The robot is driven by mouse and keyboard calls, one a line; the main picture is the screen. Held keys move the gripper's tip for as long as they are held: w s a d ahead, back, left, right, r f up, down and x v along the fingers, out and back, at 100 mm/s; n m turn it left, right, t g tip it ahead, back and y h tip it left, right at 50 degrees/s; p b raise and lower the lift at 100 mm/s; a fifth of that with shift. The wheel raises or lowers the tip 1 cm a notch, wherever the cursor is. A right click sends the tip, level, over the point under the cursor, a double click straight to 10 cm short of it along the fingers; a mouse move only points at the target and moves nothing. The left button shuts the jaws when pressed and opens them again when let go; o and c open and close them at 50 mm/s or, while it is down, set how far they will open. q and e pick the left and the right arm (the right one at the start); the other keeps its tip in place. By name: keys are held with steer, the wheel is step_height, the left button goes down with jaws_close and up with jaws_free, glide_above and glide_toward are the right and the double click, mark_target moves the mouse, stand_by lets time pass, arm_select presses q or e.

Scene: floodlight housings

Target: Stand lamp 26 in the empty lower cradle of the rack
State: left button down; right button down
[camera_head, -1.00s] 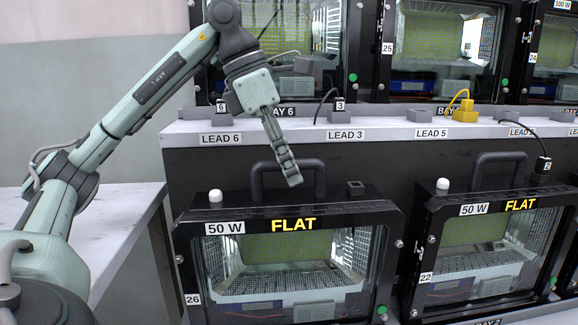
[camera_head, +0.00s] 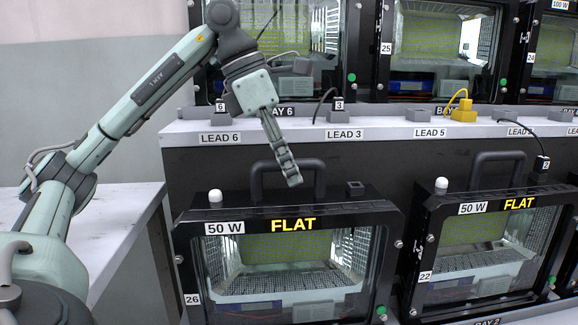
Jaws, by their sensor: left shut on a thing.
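Lamp 26 (camera_head: 293,208), a black-framed floodlight housing marked 50 W and FLAT, is upright at the lower middle, its bottom edge cut off by the picture. It has a glass front, a white knob on top and a black carrying handle (camera_head: 256,180). My left gripper (camera_head: 291,178) comes down from above and is shut on that handle. The far finger is hidden. The lower cradle under lamp 26 is out of view, so I cannot tell whether the lamp touches it. My right gripper is not in view.
Lamp 22 (camera_head: 470,208) stands close on the right. The rack's ledge (camera_head: 385,130) carries lead sockets, plugs and a yellow plug (camera_head: 464,115). Above it stand more housings, including lamp 25 (camera_head: 385,60). A pale side table (camera_head: 125,215) is at the left.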

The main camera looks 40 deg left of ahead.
arm_select(q)
steer(key=shift+s+f, duration=0.1)
steer(key=shift+f, duration=0.1)
steer(key=c, duration=1.4)
jaws_free()
steer(key=shift+f, duration=0.15)
steer(key=shift+v, duration=3.85)
